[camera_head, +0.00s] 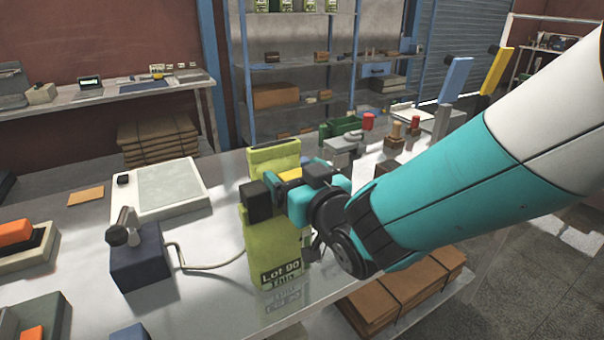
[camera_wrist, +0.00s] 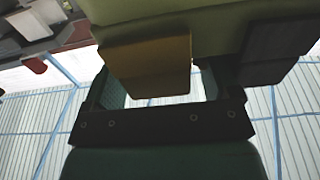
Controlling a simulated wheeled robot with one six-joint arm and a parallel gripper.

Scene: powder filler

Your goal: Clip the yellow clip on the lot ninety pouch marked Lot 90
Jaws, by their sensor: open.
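The yellow-green pouch (camera_head: 272,243) marked "Lot 90" stands upright near the front edge of the metal table. My gripper (camera_head: 288,187) is at its upper part and hides some of it. The yellow clip (camera_head: 290,174) shows as a small patch between my fingers, against the pouch. In the wrist view the clip (camera_wrist: 148,66) is a dark yellow block against the pouch (camera_wrist: 150,12), with a bright gap between it and my gripper's crossbar. My jaws are open; one lies to each side of the clip. Whether the clip grips the pouch cannot be told.
A dark blue block with a knob (camera_head: 140,255) and cable stands left of the pouch, with a white plate (camera_head: 162,188) behind. A green bin (camera_head: 340,127) and stamps (camera_head: 397,132) are behind. Blue (camera_head: 455,80) and yellow (camera_head: 497,72) upright paddles stand at back right. Cardboard (camera_head: 410,290) lies below.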

